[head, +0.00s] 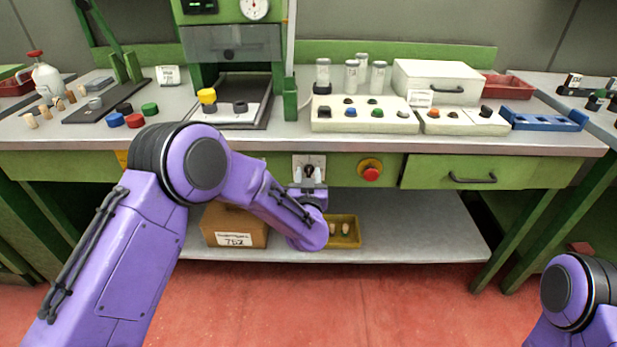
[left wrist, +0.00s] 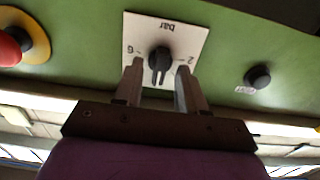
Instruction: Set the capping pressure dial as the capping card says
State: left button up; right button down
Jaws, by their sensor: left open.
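The pressure dial is a black knob (left wrist: 160,60) on a white plate (left wrist: 190,38) marked "bar", on the green panel. In the left wrist view the plate appears upside down, with a numeral on each side of the knob; a pale line on the knob points down the picture. The plate (head: 300,160) also shows in the head view, partly covered. My left gripper (left wrist: 158,80) is open, its fingers reaching up to either side of the knob's lower part; contact is unclear. It also shows below the dial in the head view (head: 308,180). My right gripper is out of view.
A red button (head: 371,174) on a yellow ring sits right of the dial, beside a green drawer (head: 430,172). A small white card (head: 419,98) and another (head: 168,75) stand on the bench, their print unreadable. A cardboard box (head: 225,222) and yellow tray (head: 356,232) are on the shelf.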

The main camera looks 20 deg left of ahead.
pick_arm(q)
grip_shut()
jog(key=shift+n, duration=0.3)
jog(key=n, duration=0.4)
jog(key=shift+f+b, duration=0.15)
jog(key=shift+b, duration=0.15)
jog(key=n+b, duration=0.1)
jog(key=n, duration=0.4)
jog(key=shift+a, duration=0.1)
dwell(0.5)
grip_release()
